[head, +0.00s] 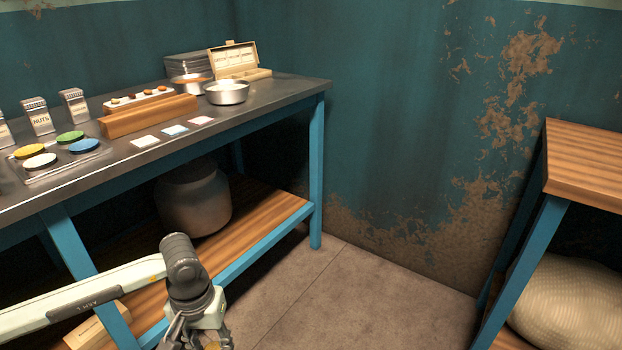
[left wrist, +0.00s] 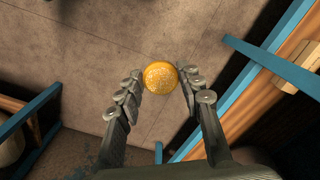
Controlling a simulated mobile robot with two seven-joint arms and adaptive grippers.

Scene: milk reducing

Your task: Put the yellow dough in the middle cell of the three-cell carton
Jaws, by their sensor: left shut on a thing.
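The yellow dough (left wrist: 160,75) is a round, speckled ball between the fingertips of my left gripper (left wrist: 162,82) in the left wrist view. The gripper is shut on it and holds it above the floor. In the head view my left gripper (head: 205,342) is at the bottom edge, in front of and below the table top, and only partly shown. An open pale carton (head: 238,74) with a raised lid stands at the table's far back end. The lid shows three panels; its cells are too small to make out. My right gripper is not in view.
The dark table (head: 290,90) also bears metal bowls (head: 228,97), a wooden block (head: 150,118), small coloured squares (head: 175,130), a tray of coloured discs (head: 100,160) and labelled packets (head: 37,117). A wooden bench (head: 590,160) stands at right. The floor (head: 340,290) between is clear.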

